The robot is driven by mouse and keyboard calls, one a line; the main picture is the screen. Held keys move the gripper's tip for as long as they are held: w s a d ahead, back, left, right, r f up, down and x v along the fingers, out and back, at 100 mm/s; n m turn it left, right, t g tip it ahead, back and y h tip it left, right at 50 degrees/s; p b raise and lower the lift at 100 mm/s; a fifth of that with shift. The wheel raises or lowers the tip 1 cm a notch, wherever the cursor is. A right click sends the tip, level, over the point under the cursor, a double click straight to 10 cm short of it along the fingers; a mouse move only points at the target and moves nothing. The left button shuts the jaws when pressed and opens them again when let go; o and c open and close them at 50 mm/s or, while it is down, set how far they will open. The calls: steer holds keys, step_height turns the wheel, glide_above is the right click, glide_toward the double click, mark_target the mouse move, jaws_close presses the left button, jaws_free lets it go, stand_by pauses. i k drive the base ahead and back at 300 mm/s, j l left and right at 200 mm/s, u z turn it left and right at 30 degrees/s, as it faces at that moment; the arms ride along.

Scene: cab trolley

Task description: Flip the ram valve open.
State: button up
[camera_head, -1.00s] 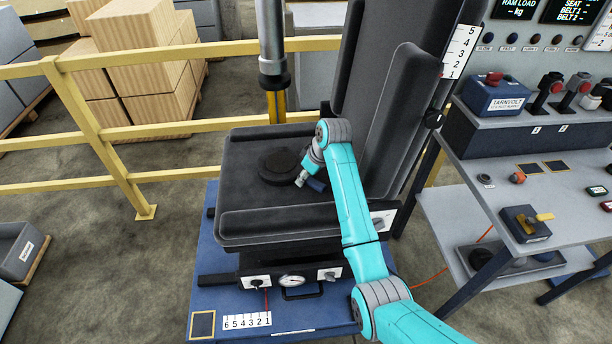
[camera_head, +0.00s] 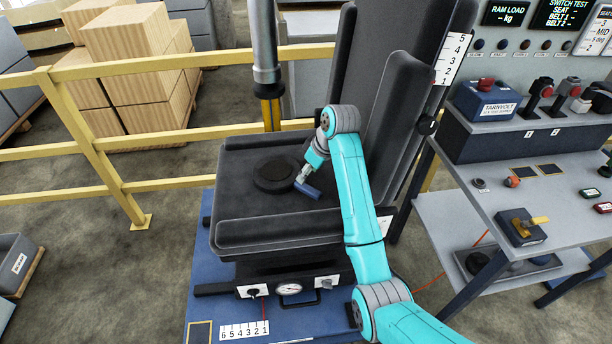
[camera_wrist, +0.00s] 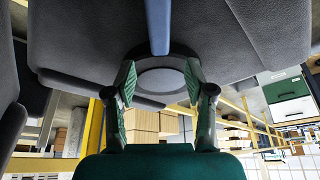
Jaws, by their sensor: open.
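A dark box with a yellow lever (camera_head: 538,220) on the right bench looks like the ram valve; no label on it is readable, and its lever lies roughly level. My gripper (camera_head: 303,180) is far to its left, above the black seat (camera_head: 240,155). A blue bar (camera_head: 309,191) shows at the fingertips, in front of the round black disc on the seat (camera_head: 275,173). In the wrist view my gripper's two green fingers (camera_wrist: 160,75) are spread apart, with the blue bar (camera_wrist: 157,25) ending between them and the disc beyond. Contact with the bar cannot be told.
The seat's tall backrest (camera_head: 385,70) stands between my arm and the bench (camera_head: 560,190). A vertical ram column (camera_head: 265,45) rises behind the seat. A yellow railing (camera_head: 100,150) runs behind.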

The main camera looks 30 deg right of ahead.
mark_target(534, 221)
steer(key=k+j, duration=0.25)
steer(key=k, duration=0.25)
steer(key=k+j, duration=0.2)
steer(key=k, duration=0.25)
